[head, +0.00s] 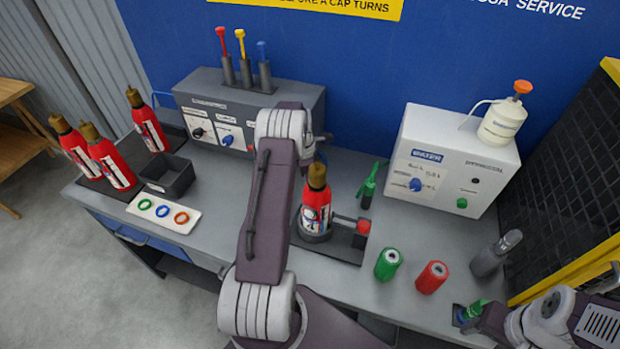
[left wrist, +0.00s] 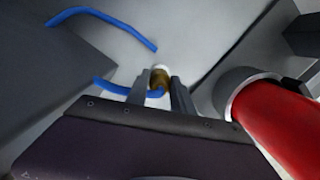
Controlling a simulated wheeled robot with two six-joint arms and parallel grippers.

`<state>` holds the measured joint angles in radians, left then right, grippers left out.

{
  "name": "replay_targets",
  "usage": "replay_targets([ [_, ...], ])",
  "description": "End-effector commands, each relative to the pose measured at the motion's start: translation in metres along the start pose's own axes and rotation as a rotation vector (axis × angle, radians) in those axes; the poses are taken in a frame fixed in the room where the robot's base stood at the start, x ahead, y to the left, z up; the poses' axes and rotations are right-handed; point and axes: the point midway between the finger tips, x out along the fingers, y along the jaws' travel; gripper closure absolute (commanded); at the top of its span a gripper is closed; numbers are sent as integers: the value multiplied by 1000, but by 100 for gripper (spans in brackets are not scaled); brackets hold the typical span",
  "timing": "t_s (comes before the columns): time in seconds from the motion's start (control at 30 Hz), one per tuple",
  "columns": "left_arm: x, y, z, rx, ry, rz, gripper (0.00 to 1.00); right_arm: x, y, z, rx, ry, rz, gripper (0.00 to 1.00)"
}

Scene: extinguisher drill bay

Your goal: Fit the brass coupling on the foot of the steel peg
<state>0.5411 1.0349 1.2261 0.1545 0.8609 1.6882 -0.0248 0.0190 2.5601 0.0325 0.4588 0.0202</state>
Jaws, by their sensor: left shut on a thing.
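The brass coupling (left wrist: 159,77), with a pale end, sits between the fingertips of my left gripper (left wrist: 160,82) in the left wrist view. The gripper is shut on it, and a blue hose (left wrist: 115,88) runs up to it from the left. In the head view my left arm hides the left gripper and the coupling. I cannot clearly make out the steel peg or its foot in either view. My right gripper (head: 467,317) is at the lower right of the head view, by a small green and blue item; its jaws are too small to read.
A red extinguisher (head: 316,212) stands in a holder beside my left arm and shows close to the gripper in the wrist view (left wrist: 275,125). A grey control box (head: 295,100) is behind. Green (head: 388,264) and red (head: 432,277) cylinders stand in front of the white water box (head: 448,150).

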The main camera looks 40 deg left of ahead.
Motion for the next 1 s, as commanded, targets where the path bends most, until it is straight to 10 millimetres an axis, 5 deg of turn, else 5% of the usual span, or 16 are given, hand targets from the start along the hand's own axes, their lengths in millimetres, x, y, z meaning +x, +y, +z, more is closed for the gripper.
replay_targets([
  [0.4, 7, 0, -1, 0, 0, 1, 100, 1, 0, 0, 0, 0, 0, 45],
  [0.43, 7, 0, -1, 0, 0, 1, 66, 1, 0, 0, 0, 0, 0, 45],
  [0.5, 7, 0, -1, 0, 0, 1, 47, 1, 0, 0, 0, 0, 0, 45],
  [0.83, 6, 0, -1, 0, 0, 1, 46, 2, 0, 0, 0, 0, 0, 45],
  [1.0, -22, 2, 0, 0, -2, 6, 46, 8, 0, 1, 0, 0, 0, 45],
])
